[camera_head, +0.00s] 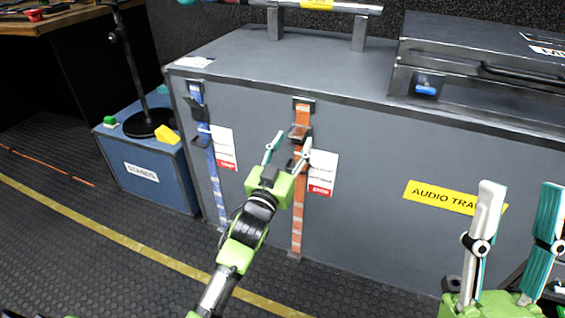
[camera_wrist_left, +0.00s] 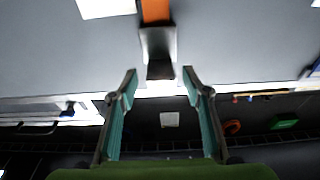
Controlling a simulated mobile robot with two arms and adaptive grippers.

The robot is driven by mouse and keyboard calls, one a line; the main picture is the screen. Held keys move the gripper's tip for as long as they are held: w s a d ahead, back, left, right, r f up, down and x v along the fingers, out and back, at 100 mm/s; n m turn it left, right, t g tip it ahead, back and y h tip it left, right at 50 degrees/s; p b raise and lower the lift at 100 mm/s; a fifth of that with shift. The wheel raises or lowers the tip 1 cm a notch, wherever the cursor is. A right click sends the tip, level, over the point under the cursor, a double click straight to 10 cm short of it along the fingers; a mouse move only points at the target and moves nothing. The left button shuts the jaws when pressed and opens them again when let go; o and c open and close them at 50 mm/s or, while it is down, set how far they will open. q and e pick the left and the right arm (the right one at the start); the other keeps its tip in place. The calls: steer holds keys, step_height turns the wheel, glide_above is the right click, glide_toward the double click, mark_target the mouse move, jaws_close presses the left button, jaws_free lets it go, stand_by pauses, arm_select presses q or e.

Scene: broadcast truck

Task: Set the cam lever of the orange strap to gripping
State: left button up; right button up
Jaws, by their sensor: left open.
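The orange strap (camera_head: 297,215) runs down the front of the grey case. Its dark cam buckle with the lever (camera_head: 299,132) sits near the top of the strap. In the left wrist view the orange strap (camera_wrist_left: 155,10) and its buckle (camera_wrist_left: 158,48) are ahead of the fingertips. My left gripper (camera_head: 289,148) is open in front of the strap, just below the buckle; in the left wrist view the gripper (camera_wrist_left: 159,78) has nothing between its fingers. Whether a finger touches the lever I cannot tell. My right gripper (camera_head: 521,205) is open and empty at the lower right.
A blue strap (camera_head: 214,170) with its own buckle hangs to the left on the grey case (camera_head: 370,215). White tags (camera_head: 322,172) hang beside the straps. A blue box (camera_head: 150,172) with a stand base stands on the floor at left. A dark case (camera_head: 480,70) sits on top at right.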

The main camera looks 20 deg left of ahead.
arm_select(q)
steer(key=s+f, duration=0.1)
steer(key=s, duration=0.8)
steer(key=shift+s+a+f, duration=0.15)
steer(key=shift+a+f, duration=0.05)
steer(key=shift+f, duration=0.1)
